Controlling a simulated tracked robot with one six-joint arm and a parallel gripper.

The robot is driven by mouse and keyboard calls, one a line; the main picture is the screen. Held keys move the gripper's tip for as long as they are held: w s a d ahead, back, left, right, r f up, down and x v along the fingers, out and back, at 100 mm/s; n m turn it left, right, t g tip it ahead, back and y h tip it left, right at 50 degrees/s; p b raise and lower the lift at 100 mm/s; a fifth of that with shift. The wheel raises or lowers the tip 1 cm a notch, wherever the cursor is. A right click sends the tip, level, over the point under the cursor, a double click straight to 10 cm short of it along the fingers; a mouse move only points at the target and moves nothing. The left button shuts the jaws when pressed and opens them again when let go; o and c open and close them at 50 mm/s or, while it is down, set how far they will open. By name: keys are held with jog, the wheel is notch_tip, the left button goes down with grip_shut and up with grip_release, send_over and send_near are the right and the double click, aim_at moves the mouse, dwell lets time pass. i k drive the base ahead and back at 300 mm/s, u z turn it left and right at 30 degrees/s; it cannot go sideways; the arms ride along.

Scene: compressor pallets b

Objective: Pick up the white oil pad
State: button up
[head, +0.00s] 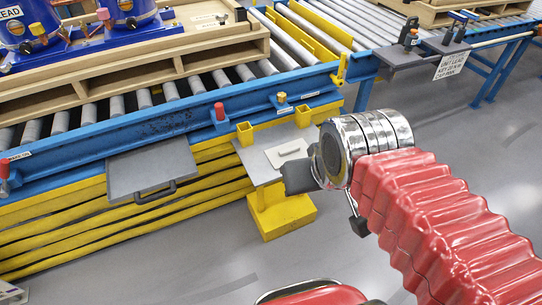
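My gripper (298,179) is a dark shape at the end of my red, ribbed arm with the chrome wrist. It is at the shelf's right front edge, just below and right of the pad in the picture. The chrome wrist hides part of the gripper and the shelf's right side. The fingers cannot be made out, and I cannot tell whether they touch the shelf. The pad appears to lie flat.
Yellow square sockets (245,134) stand at the shelf's back corners. A yellow block (283,215) is below it. A grey panel with a handle (152,171) is to the left. A roller conveyor (291,61) with wooden pallets lies behind.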

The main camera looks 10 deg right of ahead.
aim_at(296, 149)
jog(key=u, duration=1.1)
jog(key=i, duration=1)
jog(key=u, duration=0.05)
